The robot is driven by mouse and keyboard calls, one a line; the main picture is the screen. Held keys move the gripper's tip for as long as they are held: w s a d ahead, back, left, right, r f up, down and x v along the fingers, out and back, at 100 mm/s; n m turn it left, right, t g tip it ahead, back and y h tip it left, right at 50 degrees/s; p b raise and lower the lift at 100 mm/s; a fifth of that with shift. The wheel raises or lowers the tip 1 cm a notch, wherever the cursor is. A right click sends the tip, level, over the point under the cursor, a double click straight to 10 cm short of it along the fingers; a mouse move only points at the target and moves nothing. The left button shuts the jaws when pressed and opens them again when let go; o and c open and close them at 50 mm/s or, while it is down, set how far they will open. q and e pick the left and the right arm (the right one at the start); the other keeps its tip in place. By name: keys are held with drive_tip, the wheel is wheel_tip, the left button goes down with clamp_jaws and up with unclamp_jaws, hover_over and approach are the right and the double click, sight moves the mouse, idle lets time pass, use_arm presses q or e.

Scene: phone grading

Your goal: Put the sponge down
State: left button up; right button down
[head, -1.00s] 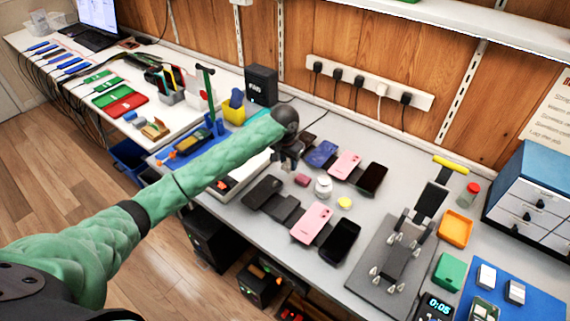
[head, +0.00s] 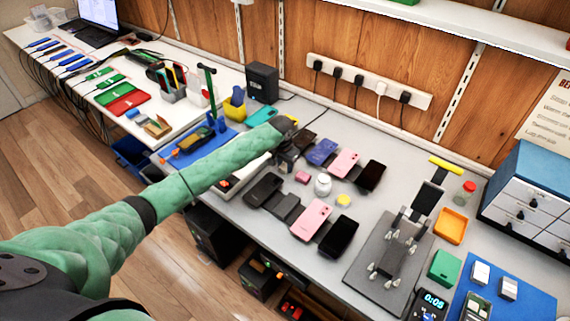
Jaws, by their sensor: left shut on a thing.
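My left arm reaches across from the left, and my left gripper (head: 288,153) is low over the grey bench, just behind the row of dark phones. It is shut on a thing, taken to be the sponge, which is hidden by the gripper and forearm. I cannot tell whether the held thing touches the bench. My right gripper is not in view.
A yellow cup (head: 234,110) and black box (head: 262,82) stand behind. A clamp fixture (head: 390,253) and orange tray (head: 451,226) are at right.

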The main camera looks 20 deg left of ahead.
sight(283, 168)
use_arm(q)
drive_tip(key=shift+f, duration=0.1)
drive_tip(key=o, duration=0.9)
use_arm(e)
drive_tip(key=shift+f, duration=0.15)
use_arm(q)
drive_tip(key=shift+r, duration=0.45)
drive_tip(key=r+b, duration=0.1)
drive_tip(key=r, duration=0.2)
drive_tip(key=s+r+b, duration=0.1)
drive_tip(key=r, duration=0.3)
drive_tip(key=r+b, duration=0.1)
drive_tip(key=r, duration=0.3)
drive_tip(key=shift+s+a+r, duration=0.15)
drive_tip(key=shift+s+a, duration=0.05)
drive_tip(key=shift+a, duration=0.05)
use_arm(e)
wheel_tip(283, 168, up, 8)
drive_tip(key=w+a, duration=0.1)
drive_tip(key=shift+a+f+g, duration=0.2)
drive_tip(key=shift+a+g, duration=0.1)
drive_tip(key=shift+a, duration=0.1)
